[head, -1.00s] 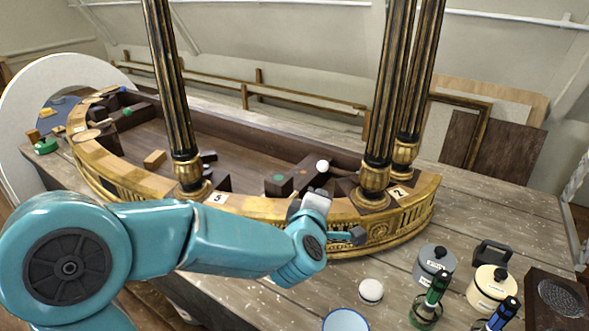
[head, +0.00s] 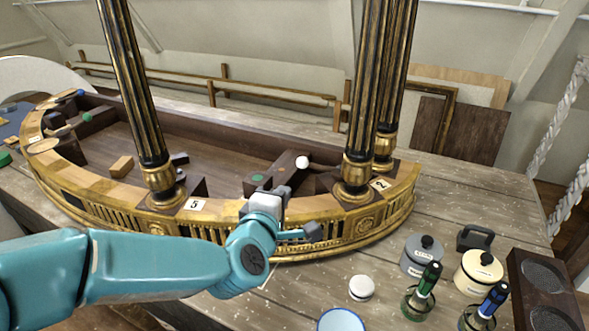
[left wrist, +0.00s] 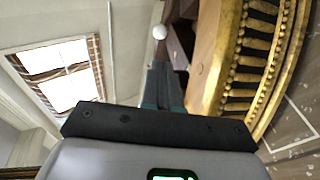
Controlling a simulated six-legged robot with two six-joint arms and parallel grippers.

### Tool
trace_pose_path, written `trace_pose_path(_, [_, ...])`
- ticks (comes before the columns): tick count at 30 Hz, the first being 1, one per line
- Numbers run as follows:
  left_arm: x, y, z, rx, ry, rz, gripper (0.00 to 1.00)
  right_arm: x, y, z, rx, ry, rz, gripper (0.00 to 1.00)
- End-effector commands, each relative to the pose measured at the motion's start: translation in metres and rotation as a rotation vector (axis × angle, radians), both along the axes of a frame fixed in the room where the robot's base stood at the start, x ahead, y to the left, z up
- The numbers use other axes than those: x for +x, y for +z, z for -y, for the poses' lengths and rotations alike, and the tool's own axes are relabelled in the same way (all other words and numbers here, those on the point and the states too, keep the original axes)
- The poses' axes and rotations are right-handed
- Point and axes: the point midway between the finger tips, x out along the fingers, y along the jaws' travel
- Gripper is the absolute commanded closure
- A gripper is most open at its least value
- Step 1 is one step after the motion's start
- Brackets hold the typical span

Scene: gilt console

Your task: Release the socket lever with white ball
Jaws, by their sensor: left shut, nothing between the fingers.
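The white ball (head: 302,162) sits at the end of a dark wooden block with a green dot, inside the gilt console (head: 325,232), left of the front right columns. The rest of the lever is hard to make out. My right gripper is not in view.
Black-and-gold columns (head: 135,90) rise from the console rim on the left and right (head: 365,100). Grey (head: 421,258) and cream (head: 480,270) pots, green and blue-handled tools, and a white round piece (head: 361,288) stand on the grey table at front right.

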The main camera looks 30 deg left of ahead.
Motion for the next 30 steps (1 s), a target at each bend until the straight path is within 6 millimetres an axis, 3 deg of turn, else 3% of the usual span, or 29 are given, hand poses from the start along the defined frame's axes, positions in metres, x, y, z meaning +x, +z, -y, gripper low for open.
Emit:
trace_pose_path(5, [0.015,-0.003,-0.005,0.001,0.003,-0.002,1.00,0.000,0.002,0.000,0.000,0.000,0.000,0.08])
trace_pose_path(21, [0.115,-0.022,-0.034,0.001,0.006,-0.002,1.00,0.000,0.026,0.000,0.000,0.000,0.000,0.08])
trace_pose_path(30, [0.133,-0.027,-0.038,0.000,0.004,0.000,1.00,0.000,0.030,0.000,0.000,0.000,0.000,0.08])
